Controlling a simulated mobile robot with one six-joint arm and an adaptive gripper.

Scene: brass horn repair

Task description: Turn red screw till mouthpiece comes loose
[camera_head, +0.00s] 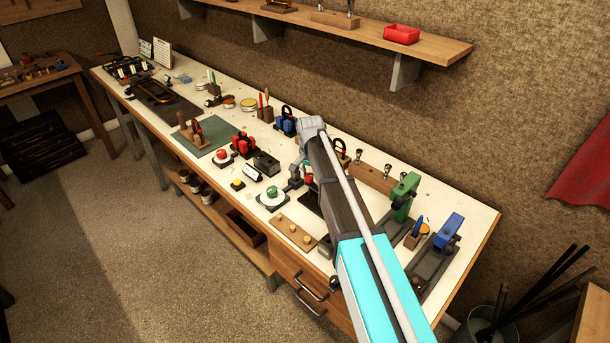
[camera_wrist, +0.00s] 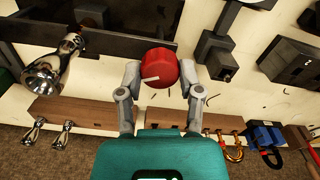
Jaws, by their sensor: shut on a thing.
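The red screw (camera_wrist: 158,68) shows in the wrist view as a round red knob with a short white mark on its face. My gripper (camera_wrist: 160,76) is shut on it, one finger on each side. A shiny silver mouthpiece (camera_wrist: 46,74) lies to the left of the knob, its wide cup toward the lower left and its narrow end at a dark metal bar (camera_wrist: 110,42). I cannot tell how firmly it is held there. In the head view my arm hides most of the gripper and the knob.
A wooden block (camera_wrist: 88,116) with small silver mouthpieces stands close by. A green-topped tool (camera_head: 403,197) and a blue-topped tool (camera_head: 447,232) stand right of my arm. The workbench (camera_head: 330,125) is crowded left of it. A wall shelf (camera_head: 345,28) hangs above.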

